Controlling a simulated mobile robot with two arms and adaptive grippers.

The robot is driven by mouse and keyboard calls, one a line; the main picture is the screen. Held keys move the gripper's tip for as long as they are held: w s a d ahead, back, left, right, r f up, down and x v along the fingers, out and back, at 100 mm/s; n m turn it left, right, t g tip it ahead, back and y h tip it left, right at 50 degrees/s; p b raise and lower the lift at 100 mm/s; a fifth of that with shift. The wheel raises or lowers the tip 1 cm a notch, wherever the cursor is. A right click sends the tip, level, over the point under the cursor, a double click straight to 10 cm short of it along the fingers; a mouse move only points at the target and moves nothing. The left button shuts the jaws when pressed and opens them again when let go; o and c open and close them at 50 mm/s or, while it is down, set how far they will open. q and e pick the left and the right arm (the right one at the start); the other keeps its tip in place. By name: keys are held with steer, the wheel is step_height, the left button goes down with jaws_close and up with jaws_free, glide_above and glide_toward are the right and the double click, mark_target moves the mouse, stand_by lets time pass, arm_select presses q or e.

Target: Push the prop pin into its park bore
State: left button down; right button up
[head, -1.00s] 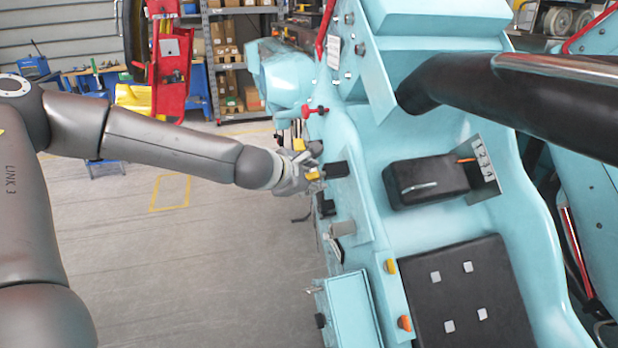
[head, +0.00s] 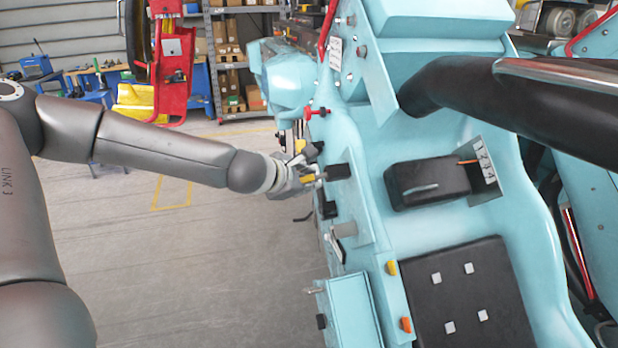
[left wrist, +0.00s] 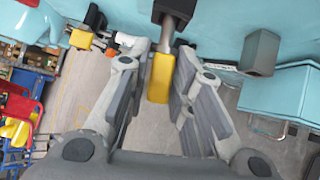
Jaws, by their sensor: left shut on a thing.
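My left gripper (head: 306,168) is beside the turquoise machine's left side panel. In the left wrist view its grey fingers (left wrist: 158,92) are on either side of a yellow grip (left wrist: 160,78), shut on it. I take this for the prop pin's handle. A short grey shaft shows between the yellow grip and a black block (head: 338,171) on the machine; the block also shows in the left wrist view (left wrist: 175,8). I cannot tell how deep the shaft sits, and no bore opening is visible. My right gripper is not in view.
A red T-shaped knob (head: 317,113) is on the panel above the gripper. A grey post (head: 345,230) and a turquoise box (head: 350,305) are below it. A dark padded seat (head: 465,295) is to the right. Open floor (head: 200,270) lies left of the machine.

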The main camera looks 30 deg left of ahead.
arm_select(q)
steer(key=s+a+p, duration=0.1)
steer(key=s+p, duration=0.1)
steer(key=s+a+p, duration=0.2)
steer(key=shift+s+a+r, duration=0.1)
steer(key=shift+a+r, duration=0.05)
steer(key=shift+a, duration=0.15)
stand_by(0.7)
stand_by(0.4)
steer(key=s+a+p, duration=0.4)
steer(key=p, duration=0.2)
steer(key=shift+s+p, duration=0.35)
stand_by(0.3)
steer(key=shift+f, duration=0.2)
